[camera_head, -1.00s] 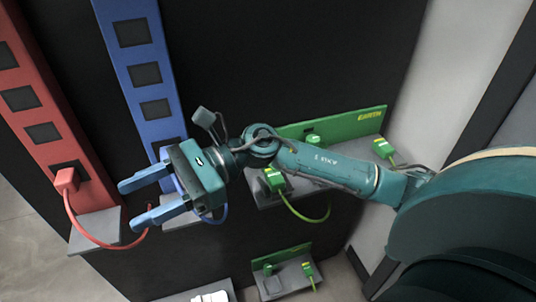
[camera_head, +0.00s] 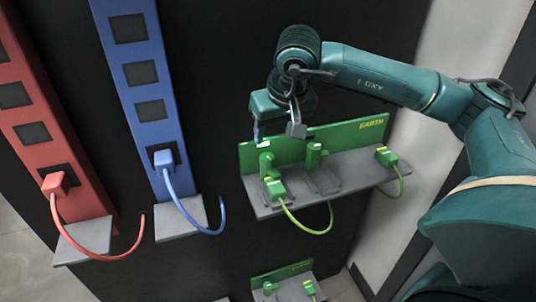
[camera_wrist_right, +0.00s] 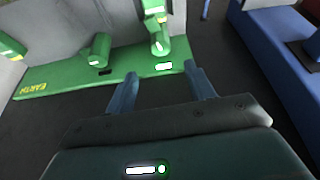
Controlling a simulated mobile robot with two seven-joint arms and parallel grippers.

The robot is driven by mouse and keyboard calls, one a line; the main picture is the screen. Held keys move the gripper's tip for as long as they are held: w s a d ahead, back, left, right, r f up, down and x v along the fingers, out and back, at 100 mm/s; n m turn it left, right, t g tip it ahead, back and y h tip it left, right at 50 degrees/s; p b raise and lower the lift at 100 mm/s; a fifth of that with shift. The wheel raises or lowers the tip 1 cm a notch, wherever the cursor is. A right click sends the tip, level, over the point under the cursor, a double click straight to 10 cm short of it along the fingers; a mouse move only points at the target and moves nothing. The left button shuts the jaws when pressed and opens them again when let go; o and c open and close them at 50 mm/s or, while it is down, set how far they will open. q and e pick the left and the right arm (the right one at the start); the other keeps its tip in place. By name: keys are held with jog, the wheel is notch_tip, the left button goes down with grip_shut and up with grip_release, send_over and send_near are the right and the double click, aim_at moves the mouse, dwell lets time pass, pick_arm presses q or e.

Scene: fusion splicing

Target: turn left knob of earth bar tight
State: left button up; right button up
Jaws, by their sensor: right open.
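The green earth bar (camera_head: 345,136), marked EARTH, is on the dark panel above a grey shelf. Its left knob (camera_head: 265,163) is a green lever-like piece near the bar's left end; a second knob (camera_head: 314,154) is to its right. My right gripper (camera_head: 257,138) is above the bar's left end, pointing down, its fingers partly hidden by its body. In the right wrist view the open, empty fingers (camera_wrist_right: 163,88) straddle the line toward the left knob (camera_wrist_right: 158,44), which lies beyond the tips and apart from them. My left gripper is in neither view.
Green plugs (camera_head: 275,189) (camera_head: 386,157) with green-yellow cables sit on the grey shelf (camera_head: 345,180). A blue bar (camera_head: 138,48) and a red bar (camera_head: 80,190), each with a cable, stand left. A smaller green bar (camera_head: 282,272) is below. Dark panel between is free.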

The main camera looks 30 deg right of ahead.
aim_at(267, 157)
jog(key=x, duration=0.9)
jog(key=shift+w+f, duration=0.1)
jog(key=shift+f, duration=0.25)
jog(key=shift+c, duration=0.2)
jog(key=c, duration=0.9)
jog(key=shift+a+f+m+b, duration=0.15)
jog(key=shift+m+b, duration=0.25)
jog(key=shift+m, duration=0.2)
jog(key=shift+c, duration=0.2)
jog(key=shift+m+h, duration=0.4)
jog(key=shift+m, duration=0.6)
